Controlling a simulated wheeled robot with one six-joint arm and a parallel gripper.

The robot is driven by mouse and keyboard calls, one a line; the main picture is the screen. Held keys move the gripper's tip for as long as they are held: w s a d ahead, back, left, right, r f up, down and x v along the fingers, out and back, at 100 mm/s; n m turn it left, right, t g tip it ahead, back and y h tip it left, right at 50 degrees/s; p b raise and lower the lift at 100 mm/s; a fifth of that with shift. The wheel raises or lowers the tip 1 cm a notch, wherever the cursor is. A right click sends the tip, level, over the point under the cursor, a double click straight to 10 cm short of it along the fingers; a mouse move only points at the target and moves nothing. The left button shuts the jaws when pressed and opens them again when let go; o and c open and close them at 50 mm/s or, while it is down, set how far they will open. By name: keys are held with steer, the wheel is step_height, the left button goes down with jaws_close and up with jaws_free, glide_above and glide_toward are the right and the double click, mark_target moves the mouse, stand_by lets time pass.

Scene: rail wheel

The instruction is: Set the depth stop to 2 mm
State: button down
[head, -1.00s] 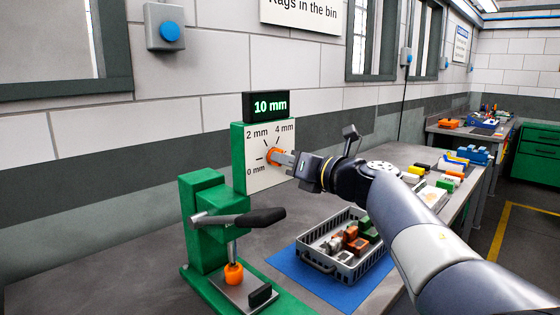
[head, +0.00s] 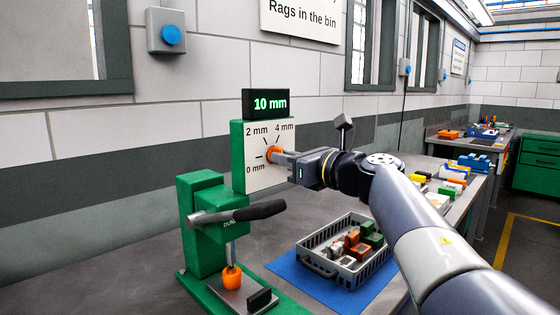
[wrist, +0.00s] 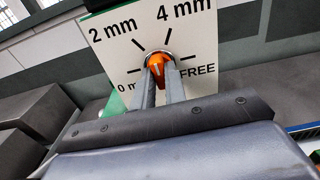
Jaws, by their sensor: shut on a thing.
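The depth stop dial is a white plate (head: 260,178) on a green block, marked 0 mm, 2 mm and 4 mm. The wrist view also shows its FREE mark on the plate (wrist: 205,40). An orange knob (head: 273,154) sits at its centre and shows between my fingers in the wrist view (wrist: 158,62). My gripper (head: 281,156) is shut on the knob from the front. The fingers hide part of the knob, and I cannot tell which mark it points to. The display (head: 266,104) above reads 10 mm.
A green press (head: 205,225) with a dark-handled lever (head: 255,211) stands left of and below my gripper. A grey basket (head: 318,262) of small parts sits on a blue mat (head: 290,268) below my arm. The wall is close behind the dial.

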steer(key=shift+f, duration=0.1)
steer(key=n+b, duration=0.3)
steer(key=n, duration=0.1)
steer(key=shift+n+b, duration=0.3)
steer(key=shift+b, duration=0.1)
steer(key=shift+f, duration=0.1)
stand_by(0.3)
steer(key=shift+n+b, duration=0.4)
steer(key=shift+b, duration=0.05)
steer(key=c, duration=1.3)
jaws_free()
steer(key=shift+r, duration=0.2)
